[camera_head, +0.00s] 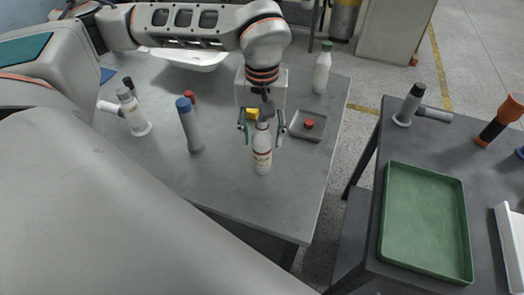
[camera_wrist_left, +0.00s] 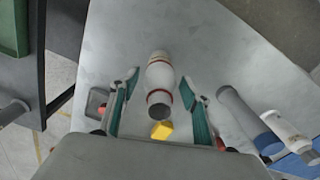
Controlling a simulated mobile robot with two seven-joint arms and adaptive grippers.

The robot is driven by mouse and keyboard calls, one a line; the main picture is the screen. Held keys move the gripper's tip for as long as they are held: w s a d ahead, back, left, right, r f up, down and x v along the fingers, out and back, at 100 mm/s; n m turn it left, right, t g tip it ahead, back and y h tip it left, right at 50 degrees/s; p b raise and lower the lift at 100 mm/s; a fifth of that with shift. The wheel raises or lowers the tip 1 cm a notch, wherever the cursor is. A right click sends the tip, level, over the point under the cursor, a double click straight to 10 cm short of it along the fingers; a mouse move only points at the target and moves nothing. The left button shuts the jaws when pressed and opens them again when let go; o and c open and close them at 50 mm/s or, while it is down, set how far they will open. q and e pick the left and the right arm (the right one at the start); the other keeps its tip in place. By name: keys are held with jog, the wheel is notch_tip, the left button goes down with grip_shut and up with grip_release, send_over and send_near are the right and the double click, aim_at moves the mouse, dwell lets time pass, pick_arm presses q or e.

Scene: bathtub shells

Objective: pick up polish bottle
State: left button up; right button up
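The polish bottle, which I take to be the white bottle with red bands and lettering (camera_head: 262,158), stands upright on the grey table. It has a dark cap. My left gripper (camera_head: 261,134) reaches down over it from behind, with one finger on each side of its upper part. In the left wrist view the bottle (camera_wrist_left: 160,77) lies between the spread fingertips (camera_wrist_left: 160,86), with gaps on both sides. The left gripper is open and holds nothing. My right gripper is not in view.
A yellow block (camera_head: 252,114) is close behind the bottle. A grey tray (camera_head: 296,130) holding a red object is to its right. A blue-capped bottle (camera_head: 190,128) and white bottle (camera_head: 131,112) stand left. A green-capped bottle (camera_head: 322,70) stands behind. The table front is clear.

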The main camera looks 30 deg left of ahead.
pick_arm(q)
grip_shut()
jog(key=shift+r, duration=0.15)
